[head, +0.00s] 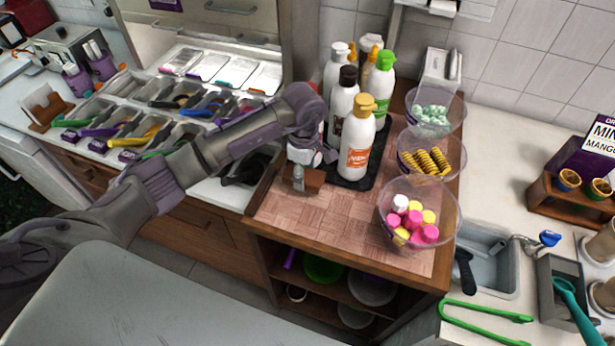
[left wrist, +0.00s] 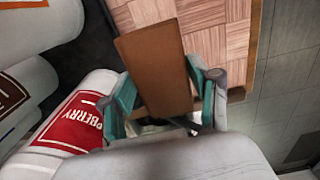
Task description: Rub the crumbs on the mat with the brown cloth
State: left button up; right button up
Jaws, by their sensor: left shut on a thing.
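My left gripper (head: 306,176) is shut on the brown cloth (head: 314,182), just left of the bottles. In the left wrist view the cloth (left wrist: 153,62) is a flat brown slab between the teal fingers (left wrist: 160,98). It is over the left part of the parquet-patterned mat (head: 325,222) on the wooden counter; the mat also shows in the left wrist view (left wrist: 208,42). I cannot tell whether the cloth touches the mat. I can make out no crumbs. My right gripper is not in view.
Several sauce bottles (head: 357,140) stand on a dark tray (head: 345,183) close to my gripper. Clear bowls hold pink and yellow sweets (head: 418,215), yellow spirals (head: 430,162) and pale green sweets (head: 433,115). The mat's front left is clear.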

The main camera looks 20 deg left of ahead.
pick_arm(q)
jog(key=shift+w+r+p, duration=0.1)
jog(key=shift+r+p, duration=0.25)
jog(key=shift+r, duration=0.55)
jog(key=shift+w+r+p, duration=0.15)
jog(key=shift+r+p, duration=0.15)
jog(key=shift+r, duration=0.4)
jog(key=shift+s+r, duration=0.2)
jog(key=shift+r, duration=0.25)
jog(key=shift+d, duration=0.1)
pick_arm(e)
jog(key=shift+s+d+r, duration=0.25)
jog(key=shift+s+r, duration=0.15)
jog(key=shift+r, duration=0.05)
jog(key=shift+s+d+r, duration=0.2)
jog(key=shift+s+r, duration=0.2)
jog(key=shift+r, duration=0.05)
pick_arm(q)
jog(key=shift+w+f, duration=0.1)
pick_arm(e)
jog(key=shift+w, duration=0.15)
